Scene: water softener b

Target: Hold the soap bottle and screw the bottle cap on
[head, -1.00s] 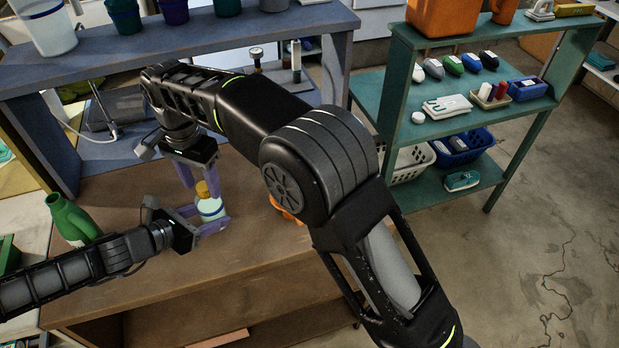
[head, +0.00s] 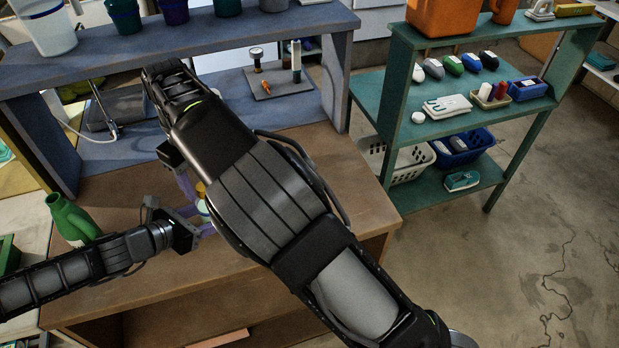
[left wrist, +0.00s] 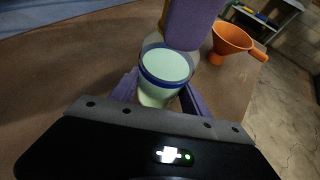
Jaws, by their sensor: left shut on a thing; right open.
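The soap bottle (left wrist: 165,70) is clear with pale green liquid and a dark blue band in the left wrist view. My left gripper (left wrist: 158,98) is shut on it, with purple fingers on both sides. In the head view only a sliver of the bottle (head: 203,208) shows beside my right arm. The yellow cap (head: 200,188) shows partly above the bottle; whether it is seated or threaded cannot be told. My right gripper (head: 188,184) is open at the cap, mostly hidden by its own arm. Its purple finger also crosses above the bottle in the left wrist view.
An orange funnel (left wrist: 230,40) stands on the brown table (head: 330,175) near the bottle. A green jug (head: 72,218) is at the left. A blue-grey shelf (head: 240,45) stands behind, and a teal shelf (head: 400,95) at the right. The table's right side is clear.

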